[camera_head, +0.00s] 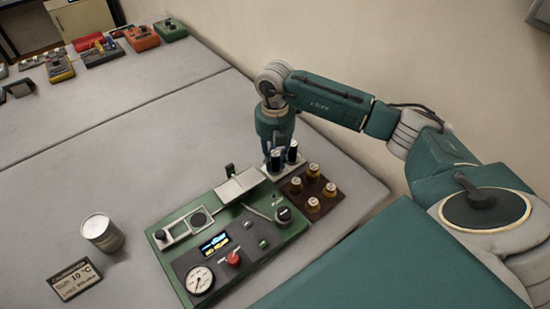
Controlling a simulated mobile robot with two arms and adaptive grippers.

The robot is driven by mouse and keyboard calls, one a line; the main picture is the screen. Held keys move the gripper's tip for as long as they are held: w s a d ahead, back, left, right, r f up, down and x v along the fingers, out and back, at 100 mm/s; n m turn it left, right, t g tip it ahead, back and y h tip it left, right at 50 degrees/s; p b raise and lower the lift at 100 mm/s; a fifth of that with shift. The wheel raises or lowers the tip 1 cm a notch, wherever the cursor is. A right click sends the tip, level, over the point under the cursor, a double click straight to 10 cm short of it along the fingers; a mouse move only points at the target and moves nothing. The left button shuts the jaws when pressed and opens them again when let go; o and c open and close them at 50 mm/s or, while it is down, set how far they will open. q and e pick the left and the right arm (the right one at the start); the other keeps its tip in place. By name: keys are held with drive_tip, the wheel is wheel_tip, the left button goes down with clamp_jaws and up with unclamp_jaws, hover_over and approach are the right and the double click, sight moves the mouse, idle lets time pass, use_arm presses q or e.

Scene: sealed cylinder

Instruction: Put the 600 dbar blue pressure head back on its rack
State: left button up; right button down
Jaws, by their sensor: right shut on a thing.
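My right gripper (275,152) points down at the back of the green instrument, over a small pale rack (289,169). It is shut on a dark blue pressure head (275,161), which is at or just above the rack; I cannot tell whether it is seated. The fingers hide part of it. Any dbar marking is too small to read. My left gripper is not in view.
A brown block (328,203) with several brass-coloured heads stands right of the pale rack. The green instrument (232,240) with gauge and screen lies in front. The table's middle (130,160) is clear.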

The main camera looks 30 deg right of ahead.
sight(275, 154)
drive_tip(key=c, duration=1.9)
unclamp_jaws()
drive_tip(key=shift+f, duration=0.15)
drive_tip(key=o, duration=0.4)
drive_tip(key=shift+o, duration=0.2)
drive_tip(key=shift+r, duration=0.4)
wheel_tip(275, 154, up, 11)
drive_tip(key=b, duration=0.3)
drive_tip(key=shift+f+b, duration=0.2)
drive_tip(key=shift+b, duration=0.2)
drive_tip(key=shift+r, duration=0.5)
